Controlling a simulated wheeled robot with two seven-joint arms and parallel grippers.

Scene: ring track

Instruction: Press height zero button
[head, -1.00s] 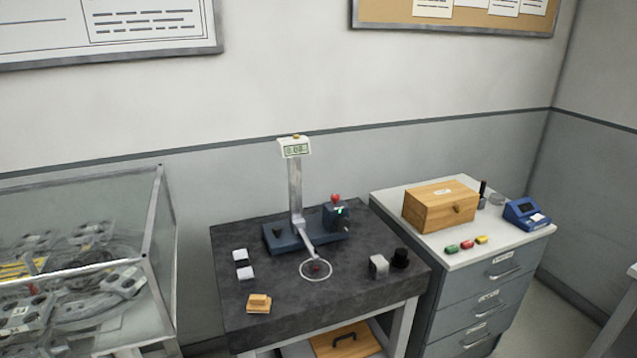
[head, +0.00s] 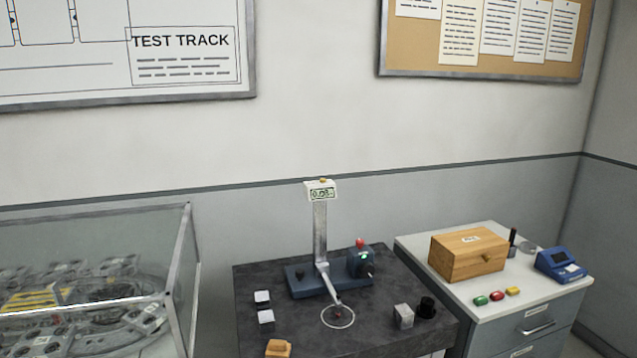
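A height gauge stands on a dark stone table, with a blue base (head: 305,281), an upright silver column (head: 320,232) and a white display head (head: 321,191) on top. The display shows digits too small to read surely. A small orange-yellow button (head: 323,181) sits on top of the head. An arm from the column reaches down toward a white ring mark (head: 338,317) on the table. A unit with a red knob (head: 360,243) and a green light stands at the base's right end. Neither of my grippers is in view.
The dark table (head: 385,293) also holds white blocks (head: 265,316), a wooden block (head: 278,348), a grey block (head: 403,316) and a black cylinder (head: 427,307). A glass case (head: 186,265) is at left. A drawer cabinet (head: 530,322) at right carries a wooden box (head: 468,256) and a blue device (head: 560,265).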

